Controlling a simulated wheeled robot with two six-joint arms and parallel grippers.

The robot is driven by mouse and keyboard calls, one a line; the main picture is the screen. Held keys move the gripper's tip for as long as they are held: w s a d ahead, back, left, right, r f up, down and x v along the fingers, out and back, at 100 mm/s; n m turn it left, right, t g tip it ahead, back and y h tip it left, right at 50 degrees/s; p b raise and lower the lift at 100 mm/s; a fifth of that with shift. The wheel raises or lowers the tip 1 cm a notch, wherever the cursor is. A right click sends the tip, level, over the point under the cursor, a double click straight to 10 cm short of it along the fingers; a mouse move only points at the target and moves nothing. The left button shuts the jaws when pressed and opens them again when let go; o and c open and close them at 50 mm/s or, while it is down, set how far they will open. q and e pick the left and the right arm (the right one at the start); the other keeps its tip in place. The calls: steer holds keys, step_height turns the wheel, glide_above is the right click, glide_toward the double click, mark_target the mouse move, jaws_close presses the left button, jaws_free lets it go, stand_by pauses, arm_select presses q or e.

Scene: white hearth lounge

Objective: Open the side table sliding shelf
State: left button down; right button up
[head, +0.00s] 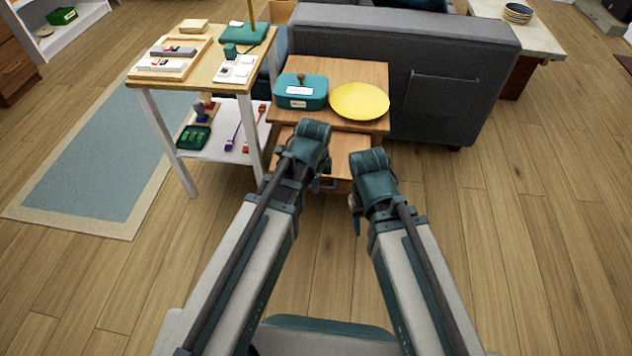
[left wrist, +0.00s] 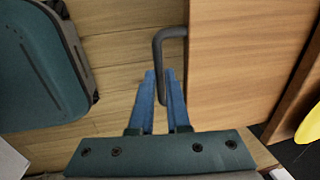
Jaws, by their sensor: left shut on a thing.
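The wooden side table (head: 345,70) stands beside the grey sofa. Its sliding shelf (head: 345,148) juts out from under the tabletop towards me, and its wooden surface also shows in the left wrist view (left wrist: 240,60). A dark bar handle (left wrist: 158,48) is fixed to the shelf's front edge. My left gripper (left wrist: 164,90) has its blue fingers shut on the handle; in the head view its wrist hides much of the shelf's left part. My right gripper (head: 356,225) hangs to the right, apart from the shelf; its fingers are mostly hidden.
A teal lidded box (head: 300,92) and a yellow plate (head: 360,101) stand on the side table's top. A white-legged table (head: 203,72) with several small items stands close on the left. The sofa (head: 405,70) is behind. The wood floor (head: 520,240) at right is clear.

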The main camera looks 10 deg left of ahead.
arm_select(q)
steer(key=c, duration=0.9)
jaws_free()
steer(key=shift+r, duration=0.15)
steer(key=r+p, duration=0.4)
steer(key=s+r+p, duration=0.1)
steer(key=r+p, duration=0.4)
steer(key=s+r+p, duration=0.1)
steer(key=r+p, duration=0.3)
steer(key=shift+s+r+p, duration=0.15)
steer(key=shift+s+p, duration=0.1)
steer(key=shift+p, duration=0.05)
steer(key=s+r+n+p, duration=0.3)
steer(key=r+n+p, duration=0.1)
steer(key=r+p, duration=0.2)
steer(key=s+d+r+n+g+y+p, duration=0.1)
steer(key=s+r+n+p, duration=0.2)
steer(key=r+n+p, duration=0.2)
steer(key=s+d+r+n+g+p, duration=0.1)
steer(key=s+r+n+p, duration=0.2)
steer(key=r+p, duration=0.6)
steer(key=shift+r+n, duration=0.1)
steer(key=shift+n, duration=0.9)
